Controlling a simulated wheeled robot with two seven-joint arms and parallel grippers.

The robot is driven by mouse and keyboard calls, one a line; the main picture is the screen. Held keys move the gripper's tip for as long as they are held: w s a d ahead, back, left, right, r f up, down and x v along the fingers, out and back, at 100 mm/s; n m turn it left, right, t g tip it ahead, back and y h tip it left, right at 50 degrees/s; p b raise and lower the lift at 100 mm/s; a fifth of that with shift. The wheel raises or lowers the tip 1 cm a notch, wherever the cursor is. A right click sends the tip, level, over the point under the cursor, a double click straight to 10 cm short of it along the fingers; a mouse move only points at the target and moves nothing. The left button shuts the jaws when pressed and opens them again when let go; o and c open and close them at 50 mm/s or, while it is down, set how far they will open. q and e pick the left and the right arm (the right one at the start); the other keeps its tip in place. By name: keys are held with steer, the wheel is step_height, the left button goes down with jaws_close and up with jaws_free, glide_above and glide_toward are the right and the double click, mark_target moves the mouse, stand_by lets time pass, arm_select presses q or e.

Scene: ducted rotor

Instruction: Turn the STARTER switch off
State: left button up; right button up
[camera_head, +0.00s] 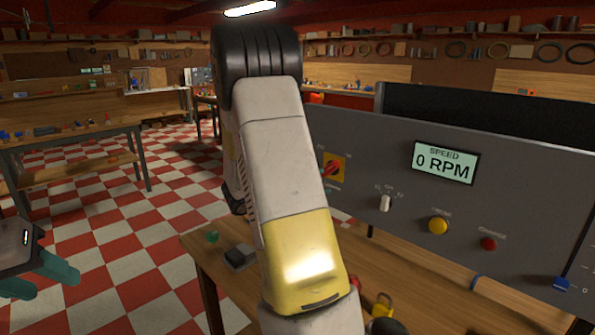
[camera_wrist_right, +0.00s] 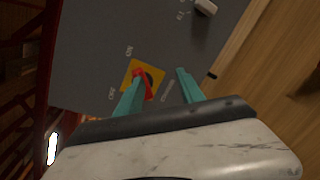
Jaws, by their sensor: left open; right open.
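On the grey panel, a red rotary handle on a yellow plate (camera_head: 333,167) shows just right of my arm; its lower left is partly hidden. The red handle (camera_wrist_right: 141,82) also shows in the right wrist view, slanting beside the left finger. A white selector knob (camera_head: 385,203) sits to its right. The labels are too small to read, so I cannot tell which is the STARTER switch. My right gripper (camera_wrist_right: 160,79) is open over the yellow plate; contact with the handle is unclear. My left gripper (camera_head: 38,277) is open and empty at the far left.
The panel also has a yellow button (camera_head: 438,226), a red button (camera_head: 488,244), a blue lever (camera_head: 562,284) and a display (camera_head: 445,163) reading 0 RPM. A padlock (camera_head: 383,306) and a dark block (camera_head: 240,256) are on the wooden table. The checkered floor at left is clear.

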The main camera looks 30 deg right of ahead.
mark_target(328, 169)
steer(key=w+d+n+t, duration=0.1)
steer(key=w+d, duration=0.2)
steer(key=w+d+n+t+h, duration=0.1)
steer(key=w+d, duration=0.2)
steer(key=d, duration=0.1)
steer(key=shift+w, duration=0.2)
jaws_close()
